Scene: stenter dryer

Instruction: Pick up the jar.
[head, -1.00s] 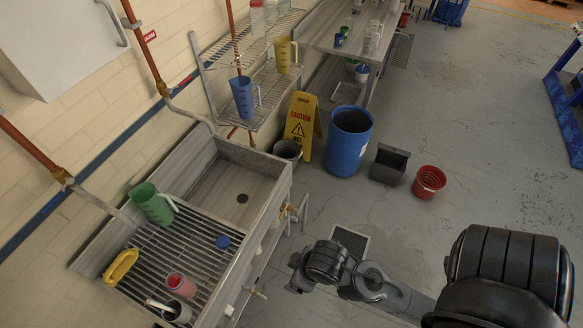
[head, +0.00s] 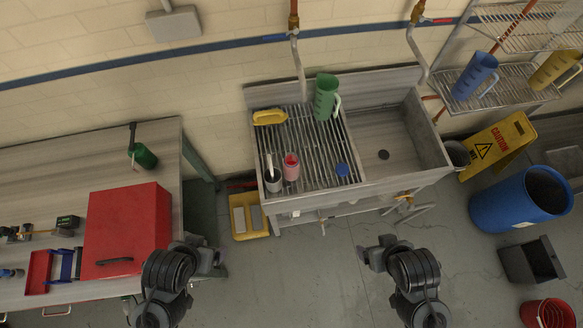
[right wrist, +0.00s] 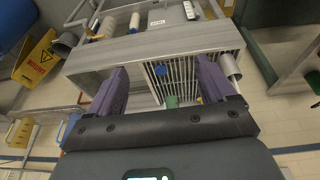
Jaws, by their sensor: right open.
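On the slatted drainboard of the sink (head: 265,186) stands a small pink-red jar-like container (head: 291,168), beside a grey-white cup (head: 272,182). I cannot tell for sure that this container is the jar. My right gripper (head: 378,256) is in front of the sink, below and right of the drainboard, touching nothing. In the right wrist view its purple fingers (right wrist: 162,88) are apart and empty, with the drainboard beyond them. My left gripper (head: 212,258) is beside the red box, well apart from the container; its jaws are too unclear to read.
A green jug (head: 325,98), a yellow object (head: 269,117) and a blue lid-like disc (head: 342,169) are on the drainboard. A red box (head: 127,225) sits on the left bench (head: 40,170). A yellow caution sign (head: 497,146) and a blue barrel (head: 515,200) stand right.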

